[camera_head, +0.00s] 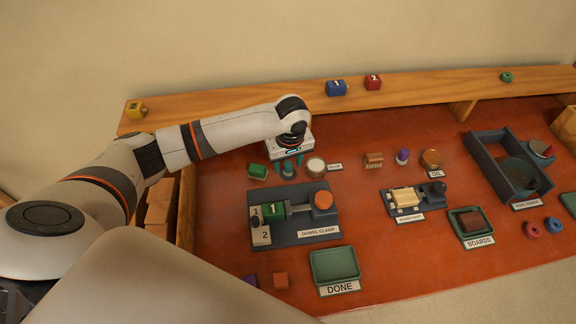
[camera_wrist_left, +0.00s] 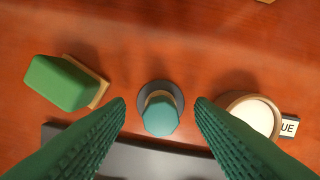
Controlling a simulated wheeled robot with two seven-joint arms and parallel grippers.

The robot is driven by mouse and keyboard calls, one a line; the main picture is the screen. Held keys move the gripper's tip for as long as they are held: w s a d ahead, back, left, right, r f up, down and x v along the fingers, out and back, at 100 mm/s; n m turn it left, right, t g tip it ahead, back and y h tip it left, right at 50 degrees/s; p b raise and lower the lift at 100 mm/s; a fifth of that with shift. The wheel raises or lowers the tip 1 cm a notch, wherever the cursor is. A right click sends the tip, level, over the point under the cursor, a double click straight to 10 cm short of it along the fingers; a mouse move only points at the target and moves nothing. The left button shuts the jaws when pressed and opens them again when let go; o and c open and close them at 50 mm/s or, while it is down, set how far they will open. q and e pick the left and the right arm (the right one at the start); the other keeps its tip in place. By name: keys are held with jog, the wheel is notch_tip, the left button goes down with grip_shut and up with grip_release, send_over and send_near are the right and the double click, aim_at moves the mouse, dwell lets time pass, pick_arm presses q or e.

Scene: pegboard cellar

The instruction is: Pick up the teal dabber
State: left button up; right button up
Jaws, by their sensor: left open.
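The teal dabber (camera_wrist_left: 160,116) stands upright in a dark round base in the left wrist view, centred between the fingertips. In the head view the dabber (camera_head: 288,172) is small and partly screened by the fingers. My left gripper (camera_head: 289,162) is over it, pointing down, with its green ribbed fingers apart. In the left wrist view the gripper (camera_wrist_left: 160,102) is open, one finger on each side of the dabber, and neither visibly touches it. My right gripper does not show.
A green block (camera_wrist_left: 62,82) on a wooden piece stands left of the dabber. A round pot with a pale top (camera_wrist_left: 250,114) stands close on the right. The dowel clamp (camera_head: 330,221) lies in front. An empty green DONE tray (camera_head: 334,265) is nearer the front edge.

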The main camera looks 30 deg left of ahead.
aim_at(288, 164)
pick_arm(q)
jog(key=shift+f, duration=0.6)
jog(key=c, duration=1)
jog(key=shift+c, duration=0.2)
notch_tip(288, 164, up, 10)
jog(key=shift+r+b, duration=0.1)
jog(key=shift+b, duration=0.45)
jog(key=o, duration=0.4)
jog(key=c, duration=0.3)
